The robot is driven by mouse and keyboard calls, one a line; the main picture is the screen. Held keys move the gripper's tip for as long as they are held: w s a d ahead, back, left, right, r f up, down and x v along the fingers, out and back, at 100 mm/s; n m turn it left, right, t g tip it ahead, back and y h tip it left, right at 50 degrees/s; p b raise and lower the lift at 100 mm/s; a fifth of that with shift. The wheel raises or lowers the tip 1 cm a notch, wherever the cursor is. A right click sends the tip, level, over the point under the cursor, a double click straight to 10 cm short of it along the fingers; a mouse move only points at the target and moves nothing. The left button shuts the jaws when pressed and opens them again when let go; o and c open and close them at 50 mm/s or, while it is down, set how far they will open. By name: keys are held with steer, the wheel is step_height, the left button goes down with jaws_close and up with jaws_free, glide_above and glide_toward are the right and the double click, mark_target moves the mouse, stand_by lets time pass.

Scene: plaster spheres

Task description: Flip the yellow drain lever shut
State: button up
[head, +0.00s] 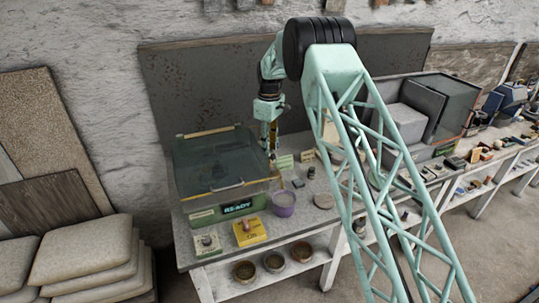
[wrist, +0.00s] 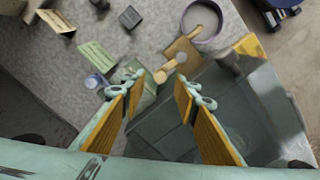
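A yellow-tan lever-like piece (wrist: 184,47) with a round end shows in the wrist view, just beyond my fingertips; I take it for the drain lever. In the head view a small yellowish part (head: 274,176) shows at the right side of the glass-lidded tank (head: 215,163), too small to read its position. My gripper (wrist: 160,84) has its two orange-padded fingers apart, with nothing held between them. In the head view my gripper (head: 270,150) points down beside the tank's right edge. The tank's dark side (wrist: 190,110) lies below the fingers in the wrist view.
A purple bowl (head: 284,204) stands right of the tank's lit READY panel (head: 238,207). A yellow block (head: 249,232) and a pale block (head: 207,243) lie in front. Small cards (head: 285,161) stand near my gripper. A grey-walled box (head: 415,110) stands farther right.

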mark_target(271, 164)
steer(key=shift+f, duration=1.95)
steer(key=shift+c, duration=0.5)
steer(key=c, duration=0.7)
